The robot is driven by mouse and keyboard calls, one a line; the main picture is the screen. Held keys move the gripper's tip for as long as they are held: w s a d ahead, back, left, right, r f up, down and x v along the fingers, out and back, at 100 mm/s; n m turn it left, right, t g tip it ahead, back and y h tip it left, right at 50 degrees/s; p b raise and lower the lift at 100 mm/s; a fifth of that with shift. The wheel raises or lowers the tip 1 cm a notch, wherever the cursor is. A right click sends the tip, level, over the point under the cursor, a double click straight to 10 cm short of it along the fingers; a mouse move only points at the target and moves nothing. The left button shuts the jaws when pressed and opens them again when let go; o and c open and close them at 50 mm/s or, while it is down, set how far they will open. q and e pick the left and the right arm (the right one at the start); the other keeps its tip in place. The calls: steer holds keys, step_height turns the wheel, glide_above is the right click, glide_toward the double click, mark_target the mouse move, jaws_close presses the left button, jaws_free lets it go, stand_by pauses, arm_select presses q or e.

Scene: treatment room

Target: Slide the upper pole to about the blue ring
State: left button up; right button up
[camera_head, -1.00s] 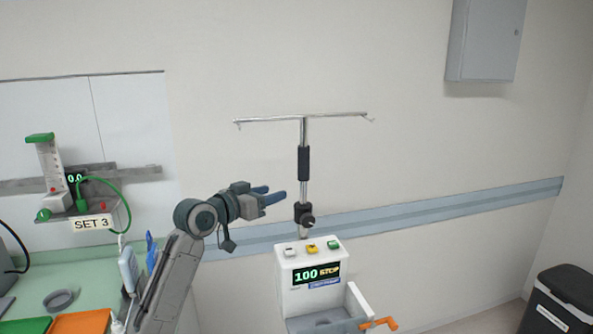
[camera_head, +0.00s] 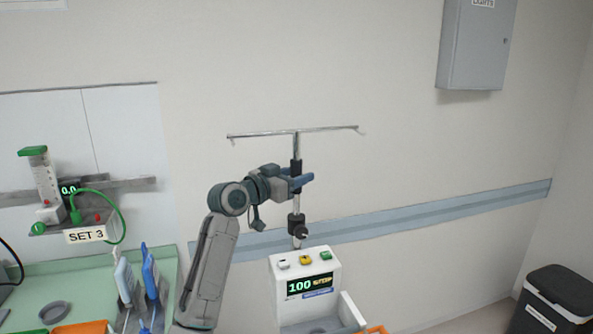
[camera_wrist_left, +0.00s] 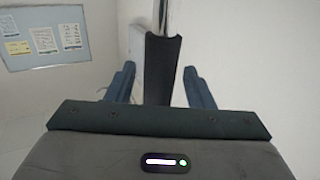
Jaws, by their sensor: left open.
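The upper pole (camera_head: 296,145) is a thin chrome rod with a crossbar (camera_head: 262,134) of hooks on top. A black grip sleeve (camera_head: 296,165) sits on it, with a black clamp and knob (camera_head: 298,227) lower down. My left gripper (camera_head: 303,181) is open at the sleeve's height, its fingers overlapping the sleeve. In the left wrist view, the black sleeve (camera_wrist_left: 162,62) stands between the two open fingers, with a gap on each side. I cannot make out a blue ring. My right gripper is not in view.
Below the clamp stands a white pump unit (camera_head: 304,265) with a "100 STOP" display. At left, a green counter (camera_head: 40,285) holds blue-handled items (camera_head: 149,272) and an orange tray. A grey wall cabinet (camera_head: 472,45) and black bin (camera_head: 555,300) are at right.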

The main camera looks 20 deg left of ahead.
arm_select(q)
steer(key=shift+w+d, duration=0.15)
steer(key=shift+c, duration=0.5)
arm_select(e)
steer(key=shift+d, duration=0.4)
